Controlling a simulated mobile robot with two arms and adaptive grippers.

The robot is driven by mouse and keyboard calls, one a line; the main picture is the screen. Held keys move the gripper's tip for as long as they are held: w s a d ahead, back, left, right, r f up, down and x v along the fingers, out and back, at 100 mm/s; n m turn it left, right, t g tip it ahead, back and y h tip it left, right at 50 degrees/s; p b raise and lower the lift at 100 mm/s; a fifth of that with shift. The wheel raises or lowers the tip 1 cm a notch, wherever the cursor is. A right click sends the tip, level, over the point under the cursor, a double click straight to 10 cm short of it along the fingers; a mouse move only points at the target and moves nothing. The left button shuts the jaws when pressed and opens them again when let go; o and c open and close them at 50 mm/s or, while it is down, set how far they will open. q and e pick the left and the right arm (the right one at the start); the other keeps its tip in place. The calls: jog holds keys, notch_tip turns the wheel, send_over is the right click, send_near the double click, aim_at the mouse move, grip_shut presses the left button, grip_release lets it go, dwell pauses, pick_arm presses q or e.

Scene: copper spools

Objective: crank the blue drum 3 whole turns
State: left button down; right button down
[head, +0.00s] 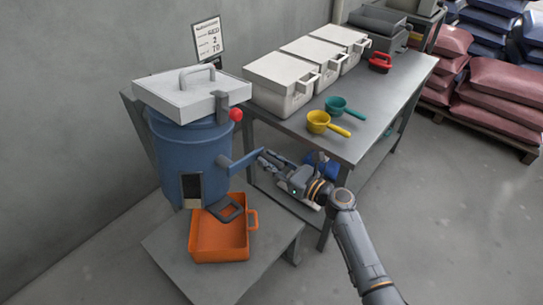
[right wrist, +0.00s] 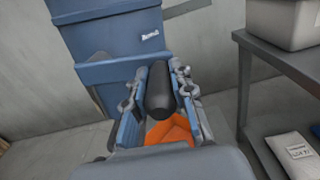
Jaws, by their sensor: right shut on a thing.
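The blue drum (head: 185,155) stands upright at the left under a white lid (head: 190,95) with a grey handle. A blue crank arm (head: 240,160) sticks out from its right side. My right gripper (head: 268,158) is at the outer end of this crank. In the right wrist view, a black crank grip (right wrist: 161,92) lies between the two fingers, and the gripper (right wrist: 160,105) is shut on it. The blue drum (right wrist: 112,60) fills the upper left there. My left gripper is not in view.
An orange bin (head: 220,240) sits on a low grey stand (head: 168,245) under the drum's spout. A grey table (head: 375,110) to the right holds white boxes (head: 282,80), a yellow scoop (head: 322,122), a teal scoop (head: 342,105) and a red object (head: 380,62). Sacks are stacked at the far right.

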jog(key=shift+s+f+m, duration=0.15)
jog(key=shift+f+m, duration=0.15)
jog(key=shift+f, duration=0.3)
jog(key=shift+f, duration=0.1)
jog(key=c, duration=1.1)
grip_release()
jog(key=shift+r, duration=0.2)
jog(key=v, duration=1.2)
